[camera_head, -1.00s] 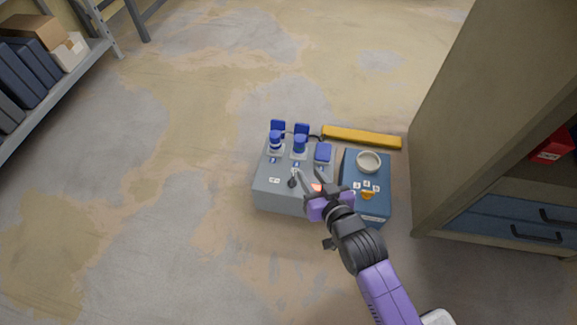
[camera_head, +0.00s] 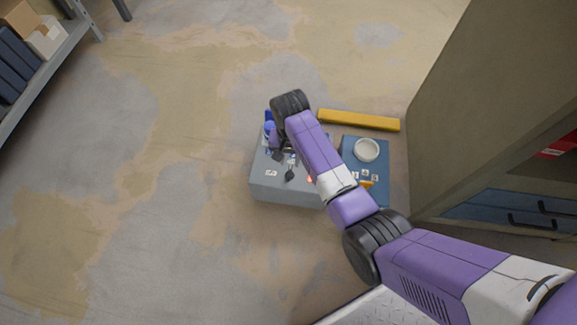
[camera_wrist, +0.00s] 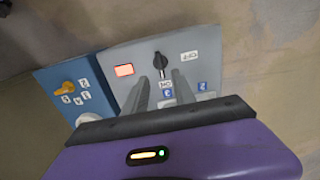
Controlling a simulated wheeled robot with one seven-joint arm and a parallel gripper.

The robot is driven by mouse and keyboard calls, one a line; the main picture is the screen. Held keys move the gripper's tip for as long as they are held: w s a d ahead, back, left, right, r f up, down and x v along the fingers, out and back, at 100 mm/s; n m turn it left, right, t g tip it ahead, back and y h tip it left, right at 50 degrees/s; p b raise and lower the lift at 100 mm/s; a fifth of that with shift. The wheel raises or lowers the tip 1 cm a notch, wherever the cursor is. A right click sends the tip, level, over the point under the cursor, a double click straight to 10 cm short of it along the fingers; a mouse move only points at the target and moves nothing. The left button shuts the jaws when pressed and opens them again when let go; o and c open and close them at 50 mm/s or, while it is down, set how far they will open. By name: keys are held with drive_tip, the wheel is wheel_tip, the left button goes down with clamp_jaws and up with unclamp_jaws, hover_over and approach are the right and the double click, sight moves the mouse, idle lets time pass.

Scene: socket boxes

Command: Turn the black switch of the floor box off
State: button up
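The grey floor box (camera_head: 285,192) stands on the floor left of a blue box. Its black switch (camera_head: 289,174) is on the top near the front edge. In the wrist view the switch (camera_wrist: 160,62) is a round knob with a handle, between two white labels too small to read surely. My gripper (camera_head: 284,155) is over the box just behind the switch, partly hidden by my arm. In the wrist view the two fingers (camera_wrist: 160,82) are open, with a gap in line with the switch handle. I cannot tell whether they touch it.
A red lit indicator (camera_wrist: 123,70) is beside the switch. The blue box (camera_head: 377,195) has a yellow switch (camera_wrist: 65,90) and a white ring. A yellow bar (camera_head: 358,120) lies behind; a cabinet (camera_head: 460,110) stands right.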

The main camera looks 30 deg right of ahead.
sight(290, 172)
wheel_tip(290, 172, down, 8)
drive_tip(key=b, duration=0.4)
drive_tip(key=shift+r, duration=0.15)
clamp_jaws()
